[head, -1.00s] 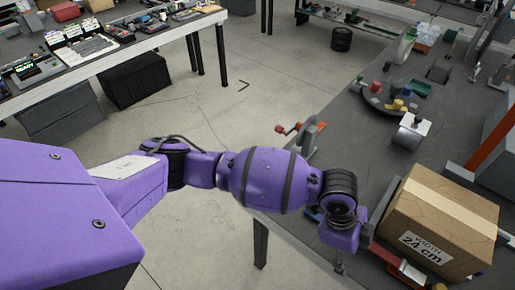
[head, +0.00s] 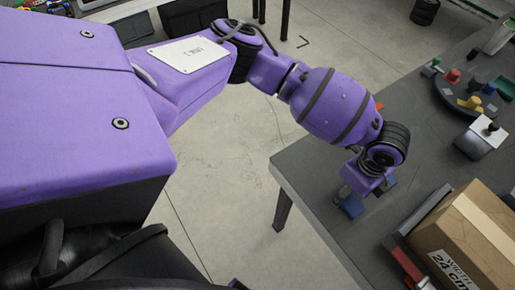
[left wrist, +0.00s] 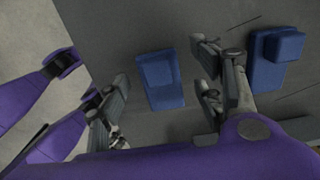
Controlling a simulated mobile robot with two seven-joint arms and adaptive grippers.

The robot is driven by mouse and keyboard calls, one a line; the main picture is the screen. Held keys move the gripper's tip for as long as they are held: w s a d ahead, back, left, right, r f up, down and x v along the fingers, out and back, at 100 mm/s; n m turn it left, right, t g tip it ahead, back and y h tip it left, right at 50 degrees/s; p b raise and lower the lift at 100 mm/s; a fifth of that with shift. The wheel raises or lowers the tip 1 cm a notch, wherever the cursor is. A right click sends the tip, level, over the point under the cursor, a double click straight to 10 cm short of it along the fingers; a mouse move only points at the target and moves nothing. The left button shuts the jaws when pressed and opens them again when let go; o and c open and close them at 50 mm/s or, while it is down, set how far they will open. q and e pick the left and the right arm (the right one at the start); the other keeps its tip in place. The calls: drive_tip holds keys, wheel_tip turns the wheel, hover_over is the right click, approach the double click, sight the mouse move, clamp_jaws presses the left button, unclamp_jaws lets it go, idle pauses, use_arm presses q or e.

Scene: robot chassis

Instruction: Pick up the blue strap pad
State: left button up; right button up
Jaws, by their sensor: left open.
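A blue strap pad (head: 349,207) lies on the dark grey table near its left edge, partly hidden under my left wrist. The left wrist view shows it as a blue block (left wrist: 162,82) lying flat between the spread fingers. A second blue pad (left wrist: 275,58), with a raised block at one end, lies to the right, outside the right finger. My left gripper (left wrist: 164,88) is open and empty, with one finger on either side of the first pad. In the head view my left gripper (head: 364,190) points down over the table edge. My right gripper is not in view.
A cardboard box (head: 468,240) with a width label stands right of the gripper, by a red and grey clamp-like part (head: 405,262). Bare floor lies left of the table.

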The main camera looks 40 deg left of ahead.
use_arm(q)
drive_tip(key=shift+s+f, duration=0.2)
drive_tip(key=shift+f, duration=0.35)
drive_tip(key=shift+c, duration=0.5)
drive_tip(key=shift+r, duration=0.1)
drive_tip(key=c, duration=0.8)
drive_tip(key=shift+w, duration=0.1)
drive_tip(key=shift+c, duration=0.6)
drive_tip(key=shift+r, duration=0.1)
